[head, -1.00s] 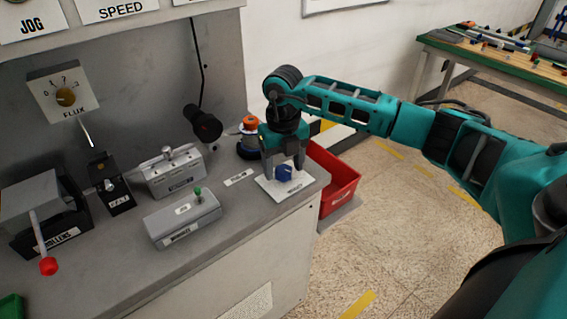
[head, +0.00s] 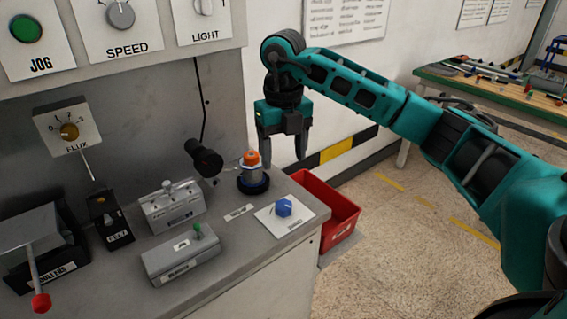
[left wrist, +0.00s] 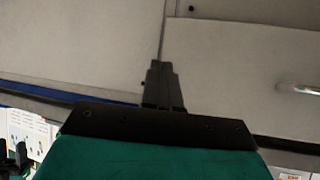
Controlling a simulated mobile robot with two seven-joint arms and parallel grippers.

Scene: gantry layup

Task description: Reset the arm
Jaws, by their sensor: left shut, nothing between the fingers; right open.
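My right arm (head: 385,98) reaches in from the right in the head view, and its gripper (head: 284,158) hangs above the back right of the grey worktop with its fingers apart and empty. Below it, a blue knob (head: 284,207) stands on a white labelled plate (head: 297,228) near the worktop's right edge. The gripper is clear of the knob. My left gripper (left wrist: 163,85) shows only in the left wrist view, its fingers together with nothing between them, in front of pale grey panels.
The grey worktop (head: 225,285) carries an orange-capped device (head: 252,178), a grey switch box (head: 180,255), a metal lever box (head: 172,205) and a red-tipped lever (head: 40,303). A red bin (head: 345,215) stands right of the worktop. A tool bench (head: 490,85) is farther back.

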